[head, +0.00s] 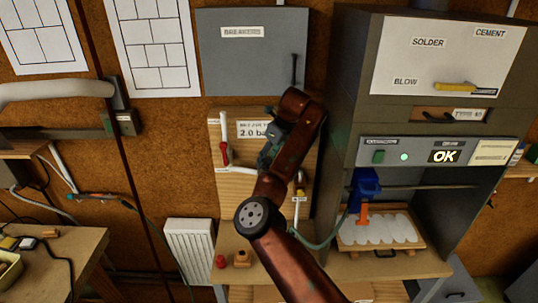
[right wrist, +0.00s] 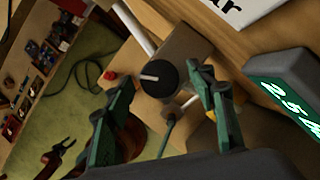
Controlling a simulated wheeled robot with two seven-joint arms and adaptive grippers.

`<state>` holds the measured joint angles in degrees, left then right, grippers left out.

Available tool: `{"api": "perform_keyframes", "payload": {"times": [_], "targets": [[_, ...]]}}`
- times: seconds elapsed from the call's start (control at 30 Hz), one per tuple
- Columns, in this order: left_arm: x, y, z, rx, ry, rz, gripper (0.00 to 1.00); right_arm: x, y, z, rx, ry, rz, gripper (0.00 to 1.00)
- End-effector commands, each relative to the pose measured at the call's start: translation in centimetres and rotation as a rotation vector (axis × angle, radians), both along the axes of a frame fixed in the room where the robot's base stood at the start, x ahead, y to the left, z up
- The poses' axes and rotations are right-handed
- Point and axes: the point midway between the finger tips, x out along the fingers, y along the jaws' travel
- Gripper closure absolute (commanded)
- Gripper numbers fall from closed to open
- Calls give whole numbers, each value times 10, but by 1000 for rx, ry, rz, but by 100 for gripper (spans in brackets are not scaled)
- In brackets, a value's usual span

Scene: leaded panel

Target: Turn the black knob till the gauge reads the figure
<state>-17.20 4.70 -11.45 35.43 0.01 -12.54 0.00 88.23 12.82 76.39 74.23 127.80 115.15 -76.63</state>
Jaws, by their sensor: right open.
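The black knob (right wrist: 158,78) has a white pointer line and sits on a grey block in the right wrist view; in the head view my arm hides it. My right gripper (right wrist: 164,77) is open, with one green finger on each side of the knob and gaps visible. I cannot tell how deep the fingers reach. In the head view, my right gripper (head: 268,156) is at the wooden board, below the card (head: 254,130) reading "2.0 ba". My left gripper is not in view.
A red-handled valve (head: 224,152) and white pipe are left of my gripper on the board. A grey cabinet (head: 345,120) with an "OK" display (head: 444,156) stands right. A red button (head: 220,261) and white radiator (head: 190,250) are lower left.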

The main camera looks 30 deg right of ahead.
Motion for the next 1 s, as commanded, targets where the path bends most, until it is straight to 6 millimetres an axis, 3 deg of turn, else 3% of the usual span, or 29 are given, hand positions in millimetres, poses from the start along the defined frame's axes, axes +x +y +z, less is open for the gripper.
{"api": "perform_keyframes", "payload": {"times": [0.17,0.6,0.8,1.0], "targets": [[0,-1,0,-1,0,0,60,-4,-2,17,1,-7,0,49],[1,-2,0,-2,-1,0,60,-35,-14,94,1,-4,1,49],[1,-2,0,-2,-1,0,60,-41,-17,109,0,-2,0,49],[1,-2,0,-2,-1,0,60,-42,-18,111,0,0,0,49]]}}
